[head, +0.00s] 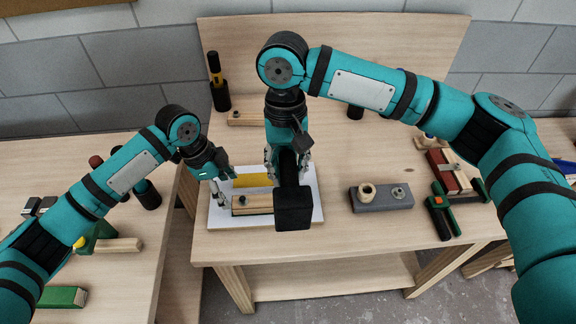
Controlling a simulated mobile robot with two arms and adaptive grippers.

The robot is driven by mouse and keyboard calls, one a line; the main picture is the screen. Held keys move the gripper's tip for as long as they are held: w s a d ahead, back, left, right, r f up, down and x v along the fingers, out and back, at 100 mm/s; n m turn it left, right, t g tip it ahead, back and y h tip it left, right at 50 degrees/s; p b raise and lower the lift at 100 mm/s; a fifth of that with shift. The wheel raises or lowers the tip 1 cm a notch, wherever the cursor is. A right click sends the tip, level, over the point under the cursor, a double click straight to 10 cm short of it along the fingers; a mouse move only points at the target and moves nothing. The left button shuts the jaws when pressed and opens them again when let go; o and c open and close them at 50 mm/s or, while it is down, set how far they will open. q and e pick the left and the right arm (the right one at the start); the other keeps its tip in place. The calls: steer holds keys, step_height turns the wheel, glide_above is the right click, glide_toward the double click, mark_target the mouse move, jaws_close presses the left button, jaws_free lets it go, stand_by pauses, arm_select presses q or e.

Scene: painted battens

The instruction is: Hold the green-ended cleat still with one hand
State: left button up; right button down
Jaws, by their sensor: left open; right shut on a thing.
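A pale wooden batten (252,204) with a dark round spot near its left end lies on a white board (313,195). Its right part is hidden behind a black block-ended tool (293,209), so I see no green end on it. A yellow strip (253,180) lies behind the batten. My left gripper (226,188) is open at the batten's left end; I cannot tell whether it touches. My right gripper (288,163) is shut on the black tool, above the right part of the board.
A grey block (382,198) with a wooden ring and a metal washer sits right of the board. A green-and-black clamp-like tool (441,216) lies further right. A black bottle-like item (218,84) stands at the back left. A gap separates the left table (130,285).

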steer(key=shift+r, duration=0.1)
arm_select(q)
steer(key=v, duration=0.6)
steer(key=shift+r, duration=0.1)
